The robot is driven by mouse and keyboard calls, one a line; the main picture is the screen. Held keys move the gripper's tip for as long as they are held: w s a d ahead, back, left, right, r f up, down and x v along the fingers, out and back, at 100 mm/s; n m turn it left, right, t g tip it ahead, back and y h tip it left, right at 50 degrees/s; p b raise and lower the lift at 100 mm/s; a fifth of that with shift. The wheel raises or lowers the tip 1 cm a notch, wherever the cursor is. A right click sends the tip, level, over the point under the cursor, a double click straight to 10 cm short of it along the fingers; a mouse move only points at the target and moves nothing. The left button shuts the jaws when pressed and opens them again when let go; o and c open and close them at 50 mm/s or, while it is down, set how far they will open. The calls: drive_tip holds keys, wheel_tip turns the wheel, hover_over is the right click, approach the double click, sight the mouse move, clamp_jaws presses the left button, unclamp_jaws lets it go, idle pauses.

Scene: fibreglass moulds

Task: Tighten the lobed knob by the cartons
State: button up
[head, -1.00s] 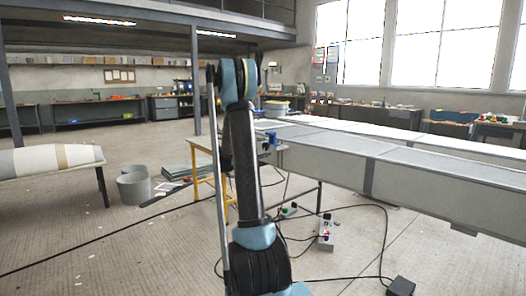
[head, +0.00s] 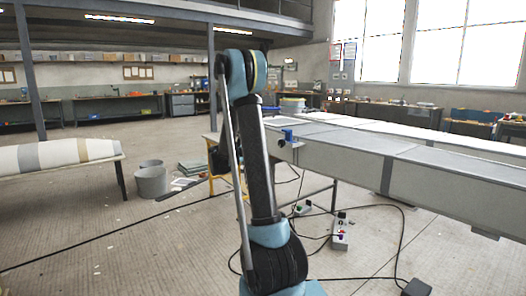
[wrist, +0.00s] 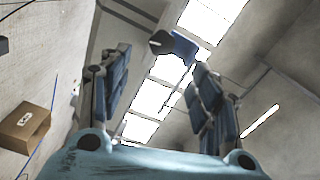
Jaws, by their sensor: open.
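In the wrist view a dark knob (wrist: 160,42) sits beside a blue block (wrist: 184,49), beyond and between my fingertips. Its lobes are too small to make out. My gripper (wrist: 162,75) is open, its two blue-padded fingers apart and nothing between the pads. The knob is some way ahead of the fingertips and not touched. In the head view a small blue fitting (head: 288,135) stands at the near end of the long grey mould (head: 345,163). My gripper cannot be made out there, behind my arm. A brown carton (wrist: 24,125) shows at the wrist view's left.
Black cables and a grey control box (head: 340,236) lie on the floor right of my arm. A grey bin (head: 150,182) and a wrapped form on a table (head: 121,175) stand left. The open floor at lower left is mostly clear.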

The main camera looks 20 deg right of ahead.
drive_tip(key=n, duration=2.1)
approach(280, 145)
drive_tip(key=x, duration=1)
drive_tip(key=shift+w, duration=0.25)
drive_tip(key=c, duration=1.1)
